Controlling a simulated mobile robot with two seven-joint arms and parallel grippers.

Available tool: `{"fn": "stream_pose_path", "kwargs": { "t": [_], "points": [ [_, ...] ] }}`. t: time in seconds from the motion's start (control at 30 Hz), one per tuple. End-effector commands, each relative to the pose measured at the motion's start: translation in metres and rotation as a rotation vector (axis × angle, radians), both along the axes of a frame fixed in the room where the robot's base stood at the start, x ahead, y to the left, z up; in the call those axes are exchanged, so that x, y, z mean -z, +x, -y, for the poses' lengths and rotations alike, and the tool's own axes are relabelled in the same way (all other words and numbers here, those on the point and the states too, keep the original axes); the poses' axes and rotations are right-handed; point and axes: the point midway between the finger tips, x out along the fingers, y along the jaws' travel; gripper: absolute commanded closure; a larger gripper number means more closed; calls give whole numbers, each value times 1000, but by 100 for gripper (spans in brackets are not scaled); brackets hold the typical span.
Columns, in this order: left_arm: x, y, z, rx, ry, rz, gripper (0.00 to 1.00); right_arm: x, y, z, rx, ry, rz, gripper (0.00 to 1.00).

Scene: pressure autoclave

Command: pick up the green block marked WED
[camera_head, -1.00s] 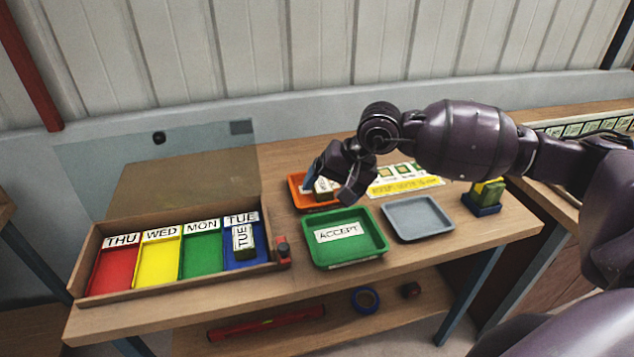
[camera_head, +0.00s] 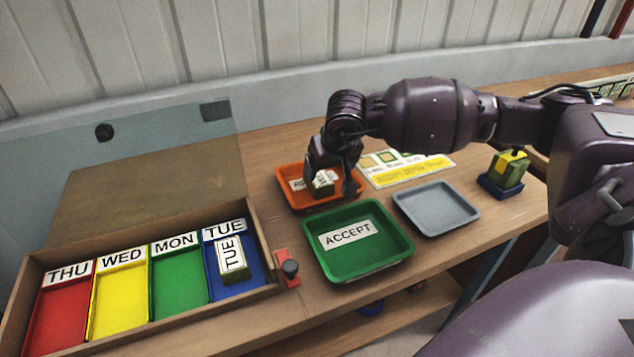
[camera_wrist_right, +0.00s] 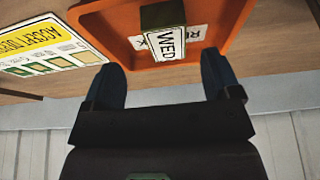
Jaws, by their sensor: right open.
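The green block marked WED (camera_wrist_right: 165,32) lies in the orange tray (camera_wrist_right: 238,22), its white label facing the right wrist camera. In the head view the block (camera_head: 324,184) is partly hidden by my right gripper (camera_head: 333,188), which is above the orange tray (camera_head: 311,205). In the wrist view my right gripper (camera_wrist_right: 164,82) is open, with its two fingertips apart at either side of the block's near end. I cannot tell from these views whether the fingers touch it. My left gripper is not in view.
A green ACCEPT tray (camera_head: 368,267) is in front of the orange one, with a grey tray (camera_head: 436,208) to its right. A sorting box (camera_head: 271,243) at left holds a TUE block (camera_head: 233,256). A green-and-yellow block (camera_head: 508,168) stands on a blue base at right.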

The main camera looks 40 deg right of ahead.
Motion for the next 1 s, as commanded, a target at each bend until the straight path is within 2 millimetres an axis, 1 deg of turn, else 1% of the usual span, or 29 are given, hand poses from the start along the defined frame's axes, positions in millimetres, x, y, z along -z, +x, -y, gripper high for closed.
{"fn": "stream_pose_path", "kwargs": {
  "t": [0.03, 0.27, 0.5, 0.6, 0.9, 0.93, 1.0],
  "points": [
    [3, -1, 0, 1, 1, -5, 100, 10, 3, 1, 2, 2, -4, 17],
    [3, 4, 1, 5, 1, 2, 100, 25, 11, 1, 1, 1, -3, 17],
    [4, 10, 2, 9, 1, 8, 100, 54, 28, 0, 1, 1, -4, 17],
    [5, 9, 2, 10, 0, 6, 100, 62, 31, 1, 2, 1, -3, 17],
    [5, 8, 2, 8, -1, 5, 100, 64, 32, 1, 1, 1, -1, 17],
    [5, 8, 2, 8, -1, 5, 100, 64, 32, 1, 1, 1, -1, 20],
    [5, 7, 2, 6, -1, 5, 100, 64, 32, 1, 1, 1, -1, 31]
  ]
}}
